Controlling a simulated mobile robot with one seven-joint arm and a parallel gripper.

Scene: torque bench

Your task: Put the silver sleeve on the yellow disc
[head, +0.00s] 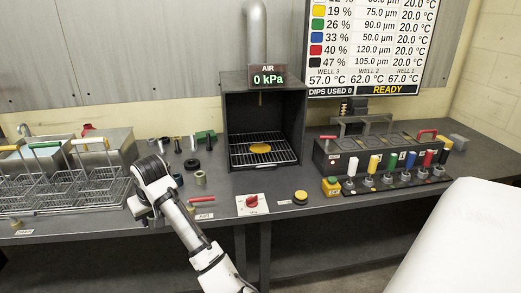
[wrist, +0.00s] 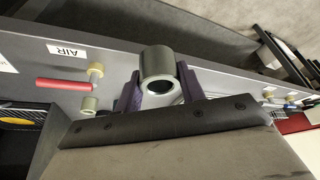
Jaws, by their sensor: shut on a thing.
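The yellow disc (head: 261,147) lies flat on a wire rack inside the dark open-fronted box. In the wrist view, a silver-grey hollow sleeve (wrist: 157,62) is gripped between the two purple fingers of my gripper (wrist: 160,90), its dark bore showing. In the head view my gripper (head: 146,212) is at the bench's front edge, left of and nearer than the box, well apart from the disc. My own wrist mostly hides the fingers and the held sleeve there.
The dark box (head: 235,120) has side walls and a top around the rack (head: 262,160). A red-handled tool (head: 201,198) and a small greenish sleeve (head: 200,178) are right of my gripper. Wire baskets (head: 100,185) stand left. A red-knob switch (head: 252,202) sits before the box.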

